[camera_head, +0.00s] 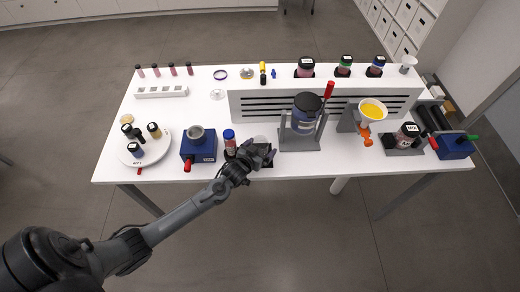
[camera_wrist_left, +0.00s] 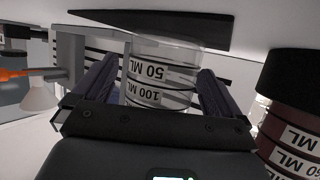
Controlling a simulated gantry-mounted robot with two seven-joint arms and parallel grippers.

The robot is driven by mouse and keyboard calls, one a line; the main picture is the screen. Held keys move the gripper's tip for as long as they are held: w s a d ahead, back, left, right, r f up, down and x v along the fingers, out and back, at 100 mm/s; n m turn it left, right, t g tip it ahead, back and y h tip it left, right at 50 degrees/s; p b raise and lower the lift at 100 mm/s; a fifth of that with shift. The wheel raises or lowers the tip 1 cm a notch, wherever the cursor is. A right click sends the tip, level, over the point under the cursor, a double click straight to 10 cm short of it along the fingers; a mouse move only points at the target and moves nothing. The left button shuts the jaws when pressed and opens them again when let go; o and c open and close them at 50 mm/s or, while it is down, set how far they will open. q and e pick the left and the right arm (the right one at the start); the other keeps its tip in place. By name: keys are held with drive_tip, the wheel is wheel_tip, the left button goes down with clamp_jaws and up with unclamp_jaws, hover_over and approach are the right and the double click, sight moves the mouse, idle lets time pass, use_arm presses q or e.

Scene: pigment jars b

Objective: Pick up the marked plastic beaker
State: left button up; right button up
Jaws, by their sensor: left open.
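The marked plastic beaker (camera_wrist_left: 160,72) is clear, with white bands reading 50 ML and 100 ML. In the left wrist view it stands between the two fingers of my left gripper (camera_wrist_left: 157,68). The fingers are open, one on each side, with a small gap visible at the right; contact on the left side is hard to tell. In the head view my left gripper (camera_head: 262,154) is at the front edge of the table, and the beaker (camera_head: 260,139) shows only as a pale shape behind it. My right gripper is not in view.
A red bottle with a blue cap (camera_head: 229,141) stands close left of the gripper; a dark red jar (camera_wrist_left: 290,135) is near in the wrist view. A dark blue jar in a grey stand (camera_head: 306,116) is at right. A slotted panel (camera_head: 250,103) runs behind.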

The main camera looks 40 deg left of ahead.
use_arm(q)
drive_tip(key=c, duration=1)
